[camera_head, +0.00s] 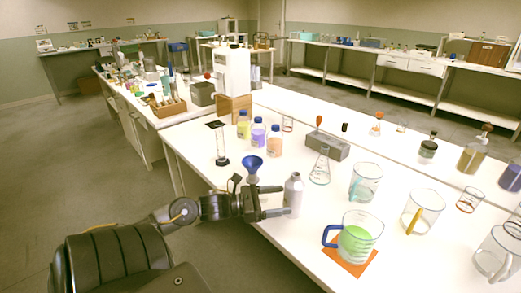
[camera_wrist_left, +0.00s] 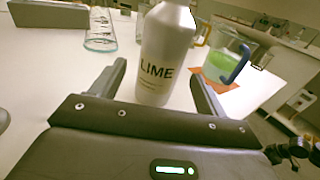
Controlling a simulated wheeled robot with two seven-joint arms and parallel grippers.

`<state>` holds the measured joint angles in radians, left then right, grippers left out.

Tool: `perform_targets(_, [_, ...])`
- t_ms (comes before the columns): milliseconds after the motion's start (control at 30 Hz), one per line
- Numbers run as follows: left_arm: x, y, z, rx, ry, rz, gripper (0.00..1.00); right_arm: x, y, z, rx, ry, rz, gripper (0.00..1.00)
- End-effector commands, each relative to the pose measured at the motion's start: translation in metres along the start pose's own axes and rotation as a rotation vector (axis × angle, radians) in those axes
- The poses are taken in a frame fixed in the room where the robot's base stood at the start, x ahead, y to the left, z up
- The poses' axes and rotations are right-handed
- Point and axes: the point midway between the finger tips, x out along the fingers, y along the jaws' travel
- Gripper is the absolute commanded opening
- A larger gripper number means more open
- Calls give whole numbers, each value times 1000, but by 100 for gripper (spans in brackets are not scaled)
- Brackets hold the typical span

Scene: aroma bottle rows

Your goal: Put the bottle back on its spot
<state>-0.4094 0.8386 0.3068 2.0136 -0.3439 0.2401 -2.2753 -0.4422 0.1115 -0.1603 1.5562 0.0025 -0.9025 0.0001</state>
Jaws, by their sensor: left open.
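A silver-white bottle labelled LIME (camera_head: 294,188) stands upright on the white table in front of my left gripper (camera_head: 285,201). In the left wrist view the bottle (camera_wrist_left: 166,50) shows between the two spread fingers of the left gripper (camera_wrist_left: 157,73), with a gap visible on each side. The left gripper is open and holds nothing. No spot for the bottle can be clearly told on the table. My right gripper is not in view.
A jug of green liquid (camera_head: 356,240) stands on an orange mat (camera_head: 343,264) to the right. A conical flask (camera_head: 320,168) and grey block (camera_head: 327,147) are behind the bottle. A blue funnel (camera_head: 252,163) is close to the left arm. Several beakers stand at the right.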

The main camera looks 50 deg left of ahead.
Motion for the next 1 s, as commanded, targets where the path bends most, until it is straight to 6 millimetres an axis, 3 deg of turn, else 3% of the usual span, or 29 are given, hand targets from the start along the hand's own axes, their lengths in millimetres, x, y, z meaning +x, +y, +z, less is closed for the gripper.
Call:
perform_targets(200, [-36,0,-1,0,3,0,75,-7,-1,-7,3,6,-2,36])
perform_targets(400, [-54,0,0,0,1,1,75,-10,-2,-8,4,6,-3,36])
perform_targets(1000, [-57,0,0,1,0,0,75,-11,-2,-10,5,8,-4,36])
